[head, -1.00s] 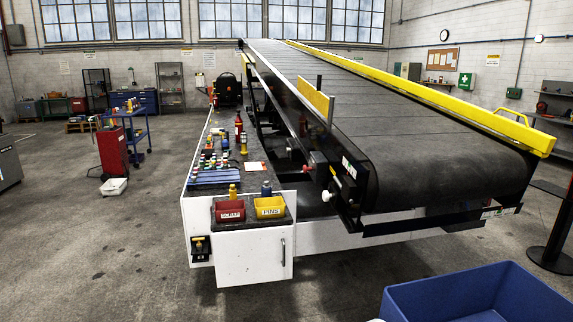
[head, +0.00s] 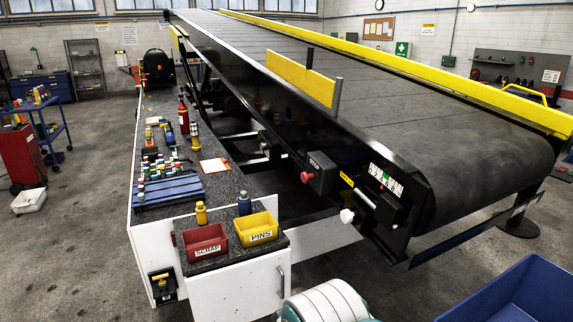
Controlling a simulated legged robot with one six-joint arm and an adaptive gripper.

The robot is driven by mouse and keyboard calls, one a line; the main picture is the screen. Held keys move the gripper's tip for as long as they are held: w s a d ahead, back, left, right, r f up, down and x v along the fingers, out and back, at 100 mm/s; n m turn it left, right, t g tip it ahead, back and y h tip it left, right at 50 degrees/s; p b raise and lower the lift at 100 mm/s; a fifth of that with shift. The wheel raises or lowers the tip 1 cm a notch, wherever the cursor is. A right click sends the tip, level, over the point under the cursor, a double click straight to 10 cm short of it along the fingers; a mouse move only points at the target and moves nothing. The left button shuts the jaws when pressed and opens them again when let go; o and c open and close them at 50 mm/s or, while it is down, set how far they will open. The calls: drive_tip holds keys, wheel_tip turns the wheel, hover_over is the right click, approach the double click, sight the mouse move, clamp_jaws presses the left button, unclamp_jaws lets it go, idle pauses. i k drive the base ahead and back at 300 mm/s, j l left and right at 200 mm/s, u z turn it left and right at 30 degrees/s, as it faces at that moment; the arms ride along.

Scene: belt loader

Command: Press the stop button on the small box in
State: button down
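A small dark box (head: 323,172) is fixed to the near side of the belt loader (head: 300,130), below the belt's edge. A red round button (head: 307,178) sticks out from its left face. A white knob (head: 347,216) is on the loader's frame, lower and to the right of the box. A white rounded part with teal edges, likely my arm, shows at the bottom edge, well below the box. My gripper's fingers are not in view.
A white bench with a dark top (head: 215,181) stands left of the loader. It carries a red bin (head: 203,253), a yellow bin (head: 262,241), bottles and a blue rack (head: 168,191). A blue crate (head: 520,300) is at bottom right.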

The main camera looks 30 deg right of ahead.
sight(306, 177)
drive_tip(key=i+l, duration=0.25)
drive_tip(key=i, duration=0.15)
drive_tip(key=i+l+z, duration=0.1)
drive_tip(key=i+l, duration=0.4)
drive_tip(key=i, duration=0.25)
